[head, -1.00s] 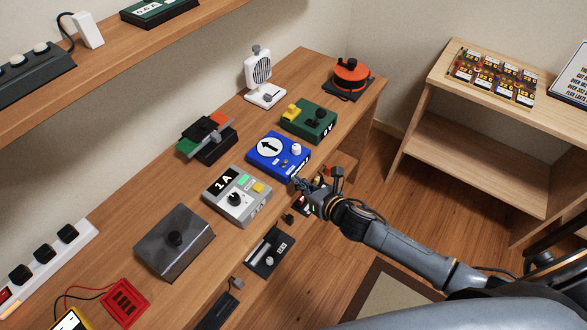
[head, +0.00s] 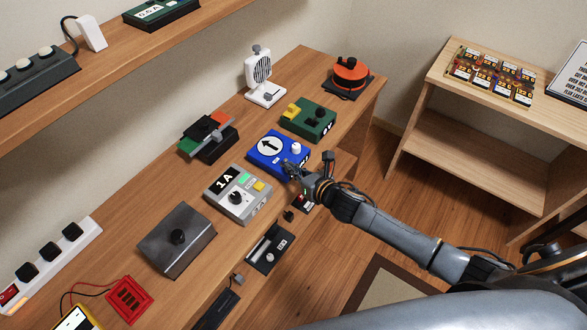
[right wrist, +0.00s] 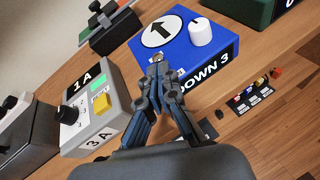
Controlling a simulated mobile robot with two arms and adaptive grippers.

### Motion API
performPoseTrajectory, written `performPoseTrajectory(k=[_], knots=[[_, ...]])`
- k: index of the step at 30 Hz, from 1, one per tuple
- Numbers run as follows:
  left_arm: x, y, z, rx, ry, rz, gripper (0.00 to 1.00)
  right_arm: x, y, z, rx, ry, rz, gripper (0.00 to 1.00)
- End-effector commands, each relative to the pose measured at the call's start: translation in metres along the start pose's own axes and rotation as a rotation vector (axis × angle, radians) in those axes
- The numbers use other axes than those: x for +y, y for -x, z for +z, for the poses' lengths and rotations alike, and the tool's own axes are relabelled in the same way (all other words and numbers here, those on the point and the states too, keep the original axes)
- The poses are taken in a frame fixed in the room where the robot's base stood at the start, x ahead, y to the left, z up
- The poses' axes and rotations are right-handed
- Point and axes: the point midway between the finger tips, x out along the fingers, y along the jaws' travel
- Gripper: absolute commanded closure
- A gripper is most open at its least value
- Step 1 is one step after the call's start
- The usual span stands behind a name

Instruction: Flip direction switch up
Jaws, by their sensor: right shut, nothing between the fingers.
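The blue direction box (head: 261,150) sits on the wooden bench, with a white disc bearing a black arrow, a white knob (head: 296,149) and a small metal toggle switch near its front edge. In the right wrist view the box (right wrist: 222,46) shows a "DOWN 3" label on its front and the toggle switch (right wrist: 156,58) just beyond my fingertips. My right gripper (head: 291,167) is shut and empty, its tips at the front of the box by the switch; it also shows in the right wrist view (right wrist: 158,70). I cannot tell whether the tips touch the switch. My left gripper is not in view.
The grey 1A box (head: 237,194) stands left of the blue box, and the green box (head: 310,120) stands beyond it. Open floor (head: 350,235) lies to the right, beneath my right arm.

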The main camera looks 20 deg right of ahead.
Motion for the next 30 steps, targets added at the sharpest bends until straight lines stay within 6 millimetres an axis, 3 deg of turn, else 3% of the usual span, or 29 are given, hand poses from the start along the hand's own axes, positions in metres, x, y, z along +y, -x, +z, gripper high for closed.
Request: performPoseTrajectory(k=[30], knots=[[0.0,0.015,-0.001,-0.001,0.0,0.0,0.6,0.006,-0.005,0.017,0.0,0.002,0.0,1.0]])
